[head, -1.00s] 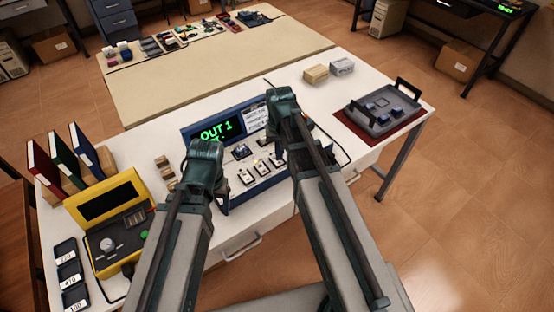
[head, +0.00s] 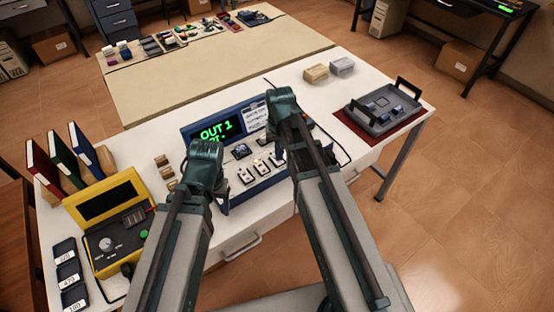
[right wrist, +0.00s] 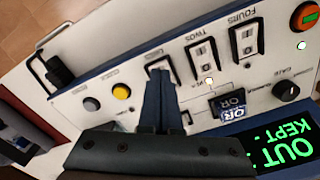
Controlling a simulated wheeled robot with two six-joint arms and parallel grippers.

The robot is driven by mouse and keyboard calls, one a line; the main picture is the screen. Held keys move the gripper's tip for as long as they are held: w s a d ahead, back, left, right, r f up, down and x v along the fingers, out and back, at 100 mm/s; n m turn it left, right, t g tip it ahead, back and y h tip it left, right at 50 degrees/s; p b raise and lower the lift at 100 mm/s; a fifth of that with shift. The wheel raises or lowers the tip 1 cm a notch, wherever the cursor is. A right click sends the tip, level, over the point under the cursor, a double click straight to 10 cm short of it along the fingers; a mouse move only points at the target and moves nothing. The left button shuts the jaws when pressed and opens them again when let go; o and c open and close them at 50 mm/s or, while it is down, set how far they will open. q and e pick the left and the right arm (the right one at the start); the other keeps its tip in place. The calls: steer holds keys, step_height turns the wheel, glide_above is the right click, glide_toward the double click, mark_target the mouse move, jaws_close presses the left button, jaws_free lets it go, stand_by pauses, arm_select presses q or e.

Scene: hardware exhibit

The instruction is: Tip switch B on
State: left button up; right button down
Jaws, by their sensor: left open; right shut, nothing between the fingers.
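I cannot read which one is B. My right gripper (right wrist: 158,84) is shut and empty, its tips at or just over the third switch; contact is unclear. In the head view my right gripper (head: 283,98) hides its own fingers. My left gripper (head: 206,152) is at the panel's left end, fingers hidden.
A yellow case (head: 108,225) stands left, a grey tray (head: 385,108) right. A light is lit beside TWOS.

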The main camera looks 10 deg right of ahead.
arm_select(q)
steer(key=shift+f+b, duration=0.65)
steer(key=shift+f, duration=0.05)
arm_select(e)
steer(key=shift+f, duration=0.7)
arm_select(q)
steer(key=shift+r, duration=0.2)
arm_select(e)
steer(key=shift+r, duration=0.25)
step_height(320, 180, up, 7)
steer(key=p, duration=0.7)
steer(key=shift+f, duration=0.1)
arm_select(q)
step_height(320, 180, up, 7)
steer(key=shift+f, duration=0.15)
arm_select(e)
steer(key=shift+a+f, duration=0.1)
steer(key=s+a+n+h, duration=0.1)
steer(key=s+a+n, duration=0.4)
steer(key=s+a, duration=0.5)
steer(key=s, duration=0.4)
steer(key=shift+s+a+n, duration=0.15)
steer(key=shift+n, duration=0.25)
